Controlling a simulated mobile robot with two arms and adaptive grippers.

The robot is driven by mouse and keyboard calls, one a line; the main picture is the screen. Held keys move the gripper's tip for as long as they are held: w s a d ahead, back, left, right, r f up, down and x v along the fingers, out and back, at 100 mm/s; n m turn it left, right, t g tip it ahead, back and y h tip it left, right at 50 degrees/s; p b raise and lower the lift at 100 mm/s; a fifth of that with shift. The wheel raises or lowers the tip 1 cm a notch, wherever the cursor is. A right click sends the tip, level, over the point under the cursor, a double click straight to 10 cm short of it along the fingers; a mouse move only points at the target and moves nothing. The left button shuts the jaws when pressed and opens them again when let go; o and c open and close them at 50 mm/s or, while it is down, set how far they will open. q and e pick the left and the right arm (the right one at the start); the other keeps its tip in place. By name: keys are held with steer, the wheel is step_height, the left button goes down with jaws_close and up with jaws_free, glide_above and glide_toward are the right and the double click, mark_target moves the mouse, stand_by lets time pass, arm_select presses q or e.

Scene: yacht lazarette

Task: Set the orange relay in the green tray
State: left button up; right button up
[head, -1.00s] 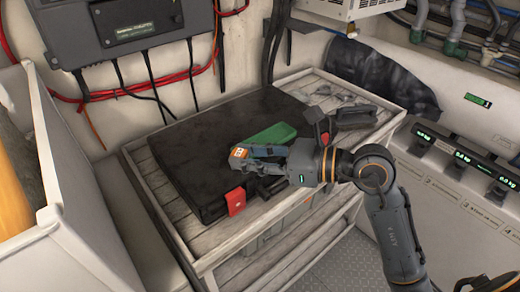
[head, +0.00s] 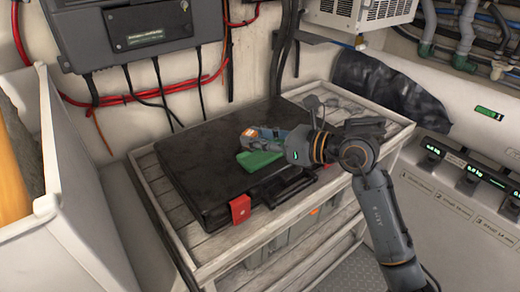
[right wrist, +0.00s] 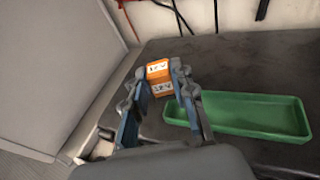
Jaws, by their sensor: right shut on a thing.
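The orange relay (head: 249,132) is held at the fingertips of my right gripper (head: 257,134). In the right wrist view the relay (right wrist: 159,77) shows between the two fingers, with pale label marks on its face. The green tray (head: 257,161) lies on the black case, and the gripper partly covers it in the head view. In the right wrist view the tray (right wrist: 250,133) looks empty and lies to the right of the fingers. In the head view the relay appears over the tray's far side; its exact height above the case is hard to tell. My left gripper is not in view.
The black case (head: 190,172) with red latches (head: 240,208) lies on a slatted bench (head: 145,172). A white-walled bin (head: 75,190) stands at the left. Cables and a grey box (head: 125,32) hang on the wall behind. The case's left part is clear.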

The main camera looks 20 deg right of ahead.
steer(key=shift+w+d+f, duration=0.25)
steer(key=shift+w+f, duration=0.15)
steer(key=shift+f, duration=0.15)
steer(key=shift+w+d+f, duration=0.2)
steer(key=shift+w+f, duration=0.15)
steer(key=shift+f, duration=0.15)
steer(key=f, duration=0.3)
steer(key=shift+w+d+f+p, duration=0.15)
steer(key=shift+w+p, duration=0.1)
steer(key=shift+p, duration=0.15)
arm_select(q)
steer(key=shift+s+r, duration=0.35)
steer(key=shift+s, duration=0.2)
arm_select(e)
steer(key=shift+f, duration=0.2)
steer(key=o, duration=1)
steer(key=shift+f, duration=0.1)
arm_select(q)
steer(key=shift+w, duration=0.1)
